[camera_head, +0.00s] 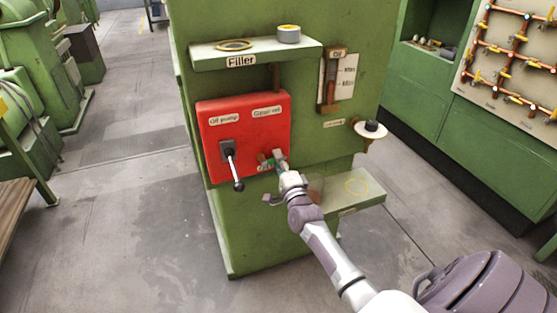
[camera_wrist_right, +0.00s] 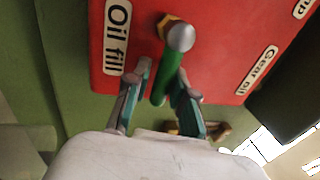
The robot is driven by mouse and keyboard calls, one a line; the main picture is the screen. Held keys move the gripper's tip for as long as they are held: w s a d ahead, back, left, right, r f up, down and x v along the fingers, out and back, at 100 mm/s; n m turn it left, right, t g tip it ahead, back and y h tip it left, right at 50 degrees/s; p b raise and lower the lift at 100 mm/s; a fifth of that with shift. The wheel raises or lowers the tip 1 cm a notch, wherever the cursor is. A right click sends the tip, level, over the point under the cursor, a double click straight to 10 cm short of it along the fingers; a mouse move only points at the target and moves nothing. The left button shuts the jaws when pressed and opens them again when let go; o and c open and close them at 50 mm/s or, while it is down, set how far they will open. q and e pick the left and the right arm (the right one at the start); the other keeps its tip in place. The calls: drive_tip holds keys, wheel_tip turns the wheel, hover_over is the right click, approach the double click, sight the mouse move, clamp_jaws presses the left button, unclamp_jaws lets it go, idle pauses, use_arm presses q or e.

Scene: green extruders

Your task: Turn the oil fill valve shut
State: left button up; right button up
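The oil fill valve has a brass fitting, a grey round hub and a green handle (camera_wrist_right: 160,88). It sits on the red panel (camera_head: 243,112), beside the "Oil fill" label (camera_wrist_right: 118,38) in the right wrist view. In that view the handle hangs down from the hub, between the fingers of my right gripper (camera_wrist_right: 160,78). The fingers look parted around it with narrow gaps; firm contact is not clear. In the head view my right gripper (camera_head: 280,162) is at the panel's lower right and partly hides the valve. My left gripper is not in view.
A black lever (camera_head: 229,158) hangs on the panel left of the valve. The filler shelf (camera_head: 215,58) juts out above, and a lower green ledge (camera_head: 365,193) lies to the right. Grey floor lies clear at left.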

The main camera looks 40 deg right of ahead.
drive_tip(key=shift+o, duration=0.9)
drive_tip(key=shift+r, duration=0.1)
drive_tip(key=shift+s, duration=0.15)
drive_tip(key=v, duration=1.1)
drive_tip(key=shift+s+a, duration=0.15)
drive_tip(key=shift+s, duration=0.2)
drive_tip(key=shift+f, duration=0.2)
drive_tip(key=s+a+f+n+g+y+p, duration=0.1)
drive_tip(key=s+a+f+n+g+y, duration=0.2)
drive_tip(key=f, duration=0.7)
drive_tip(key=s+a+f+n+g, duration=0.2)
drive_tip(key=s+a+f+n, duration=0.2)
drive_tip(key=f, duration=0.6)
drive_tip(key=s+a+f+n+g+y+p, duration=0.1)
drive_tip(key=s+a+f+n+g+y, duration=0.2)
drive_tip(key=f, duration=0.7)
drive_tip(key=s+a+f+n+g, duration=0.2)
drive_tip(key=s+f, duration=0.4)
drive_tip(key=s, duration=0.5)
drive_tip(key=s+a+f+n+g, duration=0.2)
drive_tip(key=s+f+n+g, duration=0.3)
drive_tip(key=s, duration=0.6)
drive_tip(key=s+a+f+n+g+p, duration=0.1)
drive_tip(key=s+a+f+n+g, duration=0.1)
drive_tip(key=s+f+n, duration=0.4)
drive_tip(key=s+n+g, duration=0.1)
drive_tip(key=s, duration=0.4)
drive_tip(key=shift+s+a+f, duration=0.35)
drive_tip(key=shift+s, duration=0.05)
